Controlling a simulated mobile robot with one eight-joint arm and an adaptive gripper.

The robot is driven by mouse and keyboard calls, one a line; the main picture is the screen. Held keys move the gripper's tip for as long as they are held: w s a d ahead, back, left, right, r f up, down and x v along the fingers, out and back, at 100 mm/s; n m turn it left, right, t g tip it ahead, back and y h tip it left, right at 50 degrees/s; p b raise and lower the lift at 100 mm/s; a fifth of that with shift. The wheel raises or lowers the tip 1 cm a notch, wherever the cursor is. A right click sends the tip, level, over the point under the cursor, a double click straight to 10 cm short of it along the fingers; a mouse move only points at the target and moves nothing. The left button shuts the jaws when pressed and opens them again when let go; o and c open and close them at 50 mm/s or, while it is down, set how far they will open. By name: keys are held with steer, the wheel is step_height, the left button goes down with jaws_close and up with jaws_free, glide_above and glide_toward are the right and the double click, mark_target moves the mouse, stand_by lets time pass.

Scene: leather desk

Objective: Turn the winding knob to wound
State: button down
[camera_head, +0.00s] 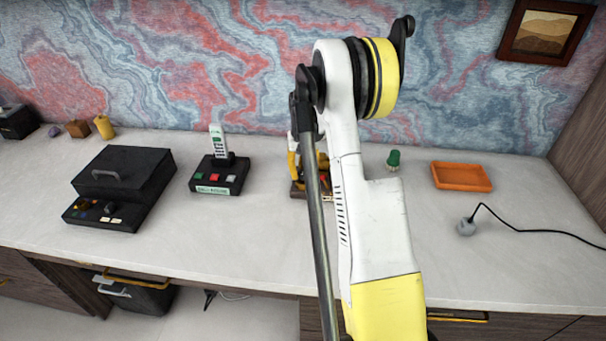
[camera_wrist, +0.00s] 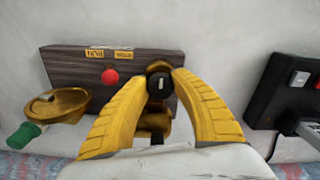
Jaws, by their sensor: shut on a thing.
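The winding knob (camera_wrist: 158,84) is a small black round knob with a pale mark, on a dark wooden box (camera_wrist: 60,72). My gripper (camera_wrist: 158,74) has its yellow fingers closed around the knob, one on each side. The box face also carries a red button (camera_wrist: 110,77) and two small yellow labels (camera_wrist: 108,54), whose words I cannot read. In the head view the box (camera_head: 297,192) is mostly hidden behind my arm, and the knob does not show.
An orange tray (camera_head: 461,178) and a grey plug with cable (camera_head: 466,227) lie right.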

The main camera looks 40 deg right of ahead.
steer(key=m, duration=0.7)
steer(key=shift+m+p, duration=0.3)
steer(key=m, duration=0.3)
steer(key=shift+w+m, duration=0.1)
steer(key=shift+m, duration=2.2)
steer(key=c, duration=1)
jaws_free()
steer(key=shift+c, duration=0.2)
